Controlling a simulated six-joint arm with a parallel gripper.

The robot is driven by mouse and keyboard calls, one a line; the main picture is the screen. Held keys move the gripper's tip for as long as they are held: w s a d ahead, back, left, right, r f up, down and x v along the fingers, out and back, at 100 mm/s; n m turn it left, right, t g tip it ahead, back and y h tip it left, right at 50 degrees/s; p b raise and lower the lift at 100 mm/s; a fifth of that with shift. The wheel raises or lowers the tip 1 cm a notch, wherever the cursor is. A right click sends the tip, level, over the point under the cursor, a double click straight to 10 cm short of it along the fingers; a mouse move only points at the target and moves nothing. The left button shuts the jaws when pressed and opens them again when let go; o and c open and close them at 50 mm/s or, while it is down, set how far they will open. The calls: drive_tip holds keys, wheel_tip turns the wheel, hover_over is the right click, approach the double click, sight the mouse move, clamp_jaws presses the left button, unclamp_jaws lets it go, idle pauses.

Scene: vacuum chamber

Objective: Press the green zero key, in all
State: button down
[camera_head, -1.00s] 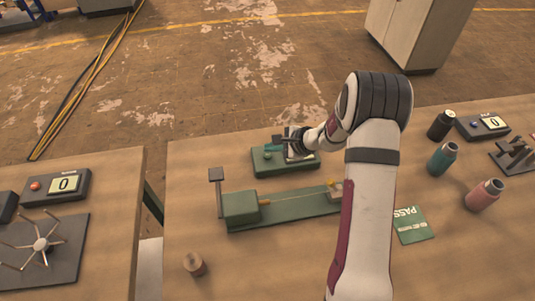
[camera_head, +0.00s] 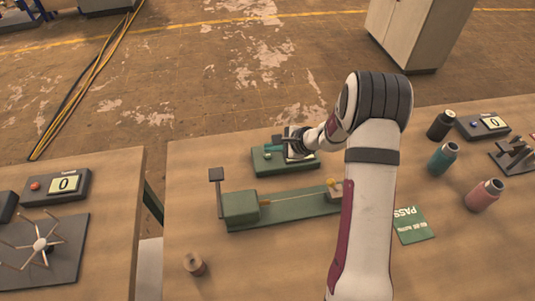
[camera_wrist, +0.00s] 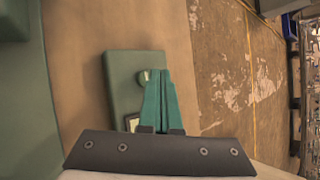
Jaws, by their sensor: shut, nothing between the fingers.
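The green box (camera_head: 268,170) lies near the far edge of the middle table, with a small round green key (camera_head: 267,156) on its left part. In the wrist view, the box (camera_wrist: 122,80) shows upright in the picture with the key (camera_wrist: 143,76) near its upper right. A display (camera_wrist: 132,122) on the box is mostly hidden. My gripper (camera_wrist: 156,73) is shut and empty. Its teal fingers reach over the box, with their tips right beside the key and covering part of it. I cannot tell whether they touch it.
A longer green apparatus (camera_head: 240,208) with a stretched wire stands in front of the box. A wooden spool (camera_head: 194,264) is at the front left. A green PASS card (camera_head: 411,225) and several bottles, such as a teal one (camera_head: 442,158), are on the right.

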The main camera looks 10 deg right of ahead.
sight(271, 156)
drive_tip(key=shift+f, duration=0.1)
drive_tip(key=shift+f, duration=0.35)
drive_tip(key=shift+f, duration=0.4)
idle(0.7)
drive_tip(key=shift+r, duration=0.85)
drive_tip(key=shift+r, duration=0.1)
drive_tip(key=shift+r, duration=2.4)
